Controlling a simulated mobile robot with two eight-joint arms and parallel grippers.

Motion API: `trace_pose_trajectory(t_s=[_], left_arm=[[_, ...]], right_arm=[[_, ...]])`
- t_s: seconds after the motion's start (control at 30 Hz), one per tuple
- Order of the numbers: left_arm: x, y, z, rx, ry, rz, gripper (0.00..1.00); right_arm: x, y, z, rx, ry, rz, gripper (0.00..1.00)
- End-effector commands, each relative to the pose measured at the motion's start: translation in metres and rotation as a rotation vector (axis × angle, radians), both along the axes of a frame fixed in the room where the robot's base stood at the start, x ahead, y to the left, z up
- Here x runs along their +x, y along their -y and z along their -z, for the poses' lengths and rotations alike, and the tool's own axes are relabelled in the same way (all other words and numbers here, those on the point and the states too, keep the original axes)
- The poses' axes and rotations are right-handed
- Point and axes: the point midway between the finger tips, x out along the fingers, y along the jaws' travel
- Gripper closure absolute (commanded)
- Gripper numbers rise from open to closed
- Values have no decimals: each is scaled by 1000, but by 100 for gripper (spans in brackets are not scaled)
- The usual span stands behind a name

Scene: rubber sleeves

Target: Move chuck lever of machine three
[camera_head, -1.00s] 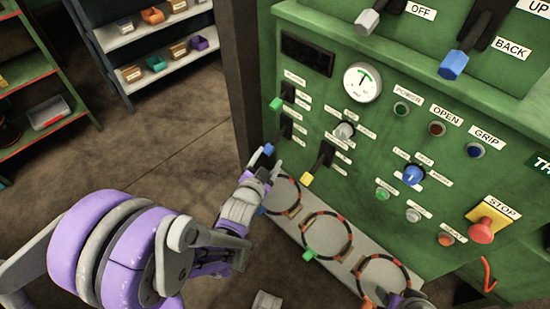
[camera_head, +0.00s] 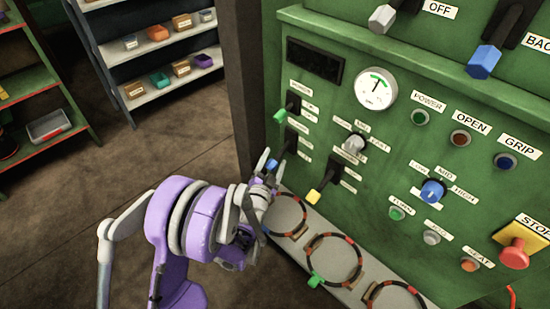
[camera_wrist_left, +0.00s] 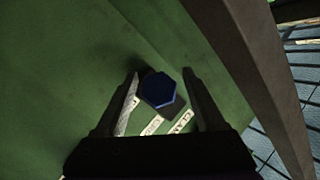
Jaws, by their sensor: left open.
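A lever with a blue hexagonal knob (camera_head: 271,165) sits low on the left side of the green machine panel (camera_head: 400,155). In the left wrist view the blue knob (camera_wrist_left: 158,88) shows end-on, with label plates below it, one starting "CLA". My left gripper (camera_wrist_left: 160,74) is open, with one finger on each side of the knob; I cannot tell whether either finger touches it. In the head view my left gripper (camera_head: 266,183) is at the knob and partly covers the lever. My right gripper is not in view.
A green-knob lever (camera_head: 281,116) is just above and a yellow-knob lever (camera_head: 315,196) to the right. Ringed holders (camera_head: 335,258) line the ledge below. A red stop button (camera_head: 514,253) is at far right. A dark post (camera_head: 247,90) borders the panel's left edge. Shelves stand behind.

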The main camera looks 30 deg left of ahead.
Motion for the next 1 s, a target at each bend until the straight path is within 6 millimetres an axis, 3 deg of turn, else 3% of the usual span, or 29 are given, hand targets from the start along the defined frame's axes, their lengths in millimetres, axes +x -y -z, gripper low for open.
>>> trace_pose_trajectory(t_s=[0.13, 0.43, 0.83, 1.0], left_arm=[[12, -2, 0, 0, 0, 0, 29], [14, -2, 0, 0, 0, 0, 29], [13, -2, 0, -1, -1, -1, 99], [13, -2, 0, -1, 0, 0, 100]], right_arm=[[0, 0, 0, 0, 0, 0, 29], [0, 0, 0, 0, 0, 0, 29], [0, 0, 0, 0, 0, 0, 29], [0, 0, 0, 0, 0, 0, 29]])
